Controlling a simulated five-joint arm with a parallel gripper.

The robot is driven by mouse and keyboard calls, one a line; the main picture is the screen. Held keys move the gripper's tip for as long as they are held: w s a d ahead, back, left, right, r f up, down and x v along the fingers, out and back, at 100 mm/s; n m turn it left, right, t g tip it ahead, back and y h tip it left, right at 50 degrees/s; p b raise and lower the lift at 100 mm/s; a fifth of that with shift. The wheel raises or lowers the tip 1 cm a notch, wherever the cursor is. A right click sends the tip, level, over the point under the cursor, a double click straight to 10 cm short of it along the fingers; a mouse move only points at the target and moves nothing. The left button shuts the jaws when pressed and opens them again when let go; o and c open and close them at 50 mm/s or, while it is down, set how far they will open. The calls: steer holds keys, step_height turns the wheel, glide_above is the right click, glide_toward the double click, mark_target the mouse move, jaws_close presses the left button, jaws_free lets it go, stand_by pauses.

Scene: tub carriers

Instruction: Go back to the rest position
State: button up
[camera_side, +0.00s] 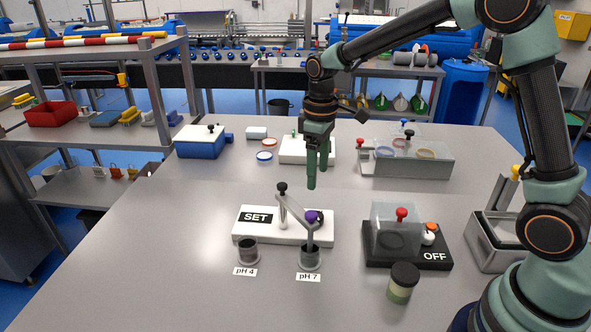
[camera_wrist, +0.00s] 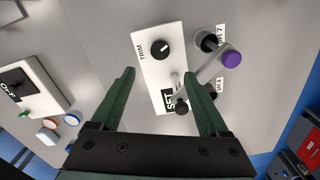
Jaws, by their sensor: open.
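My gripper (camera_side: 318,177) hangs in the air with its fingers pointing down, above the far side of the white SET block (camera_side: 262,233). In the wrist view its two green fingers (camera_wrist: 160,76) are spread apart with nothing between them. The white block (camera_wrist: 150,62) lies beyond them, with a TRIM dial and a SET label. A hinged grey arm with a black knob rises from the block. Its purple-capped end (camera_side: 312,216) is at the pH 7 cup (camera_side: 310,258); whether its tip is inside is hard to tell.
A pH 4 cup (camera_side: 248,251) stands left of the pH 7 cup. Right are a black OFF box (camera_side: 408,257) with a clear cover and a dark-lidded jar (camera_side: 402,284). A blue box (camera_side: 201,145) and a clear-lidded grey bin (camera_side: 410,165) stand farther back.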

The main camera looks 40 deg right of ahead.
steer(key=s+d+r+m+t, duration=0.1)
steer(key=s+r+m+t, duration=0.1)
steer(key=s+r, duration=0.3)
steer(key=s+d+r+m+t, duration=0.1)
steer(key=s+r+m+t, duration=0.2)
steer(key=s, duration=0.7)
steer(key=shift+s+r+t, duration=0.2)
steer(key=shift+r+t, duration=0.1)
steer(key=shift+r, duration=0.55)
